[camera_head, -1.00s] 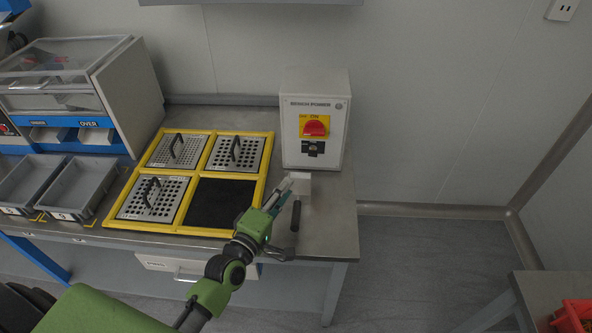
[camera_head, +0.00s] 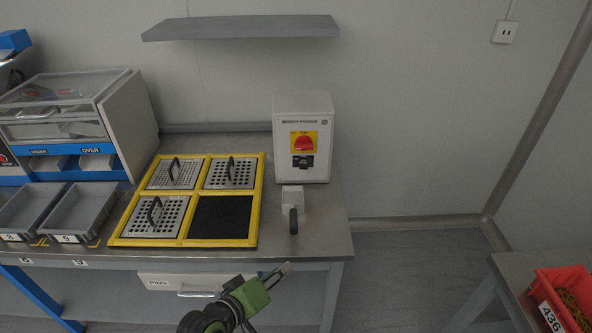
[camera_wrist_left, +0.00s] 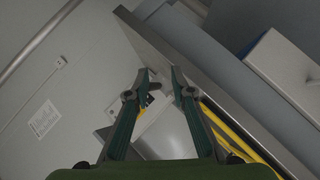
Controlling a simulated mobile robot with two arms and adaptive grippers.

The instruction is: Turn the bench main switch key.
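The white bench power box (camera_head: 319,160) stands at the back right of the bench. Its front has a red rotary knob (camera_head: 304,145) on a yellow plate marked ON. A dark lock-like fitting (camera_head: 302,162) sits below the knob; a key in it is too small to make out. My left gripper (camera_head: 284,269) is in front of the bench's front edge, well apart from the box. In the left wrist view its two fingers (camera_wrist_left: 160,82) stand apart with nothing between them. My right gripper is not in view.
A pale block (camera_head: 293,196) with a black handle (camera_head: 293,222) stands in front of the box. A yellow frame (camera_head: 254,214) with perforated plates is left of it. Grey trays (camera_head: 78,211) stand further left. A shelf (camera_head: 240,28) hangs above. A red bin (camera_head: 562,292) is right.

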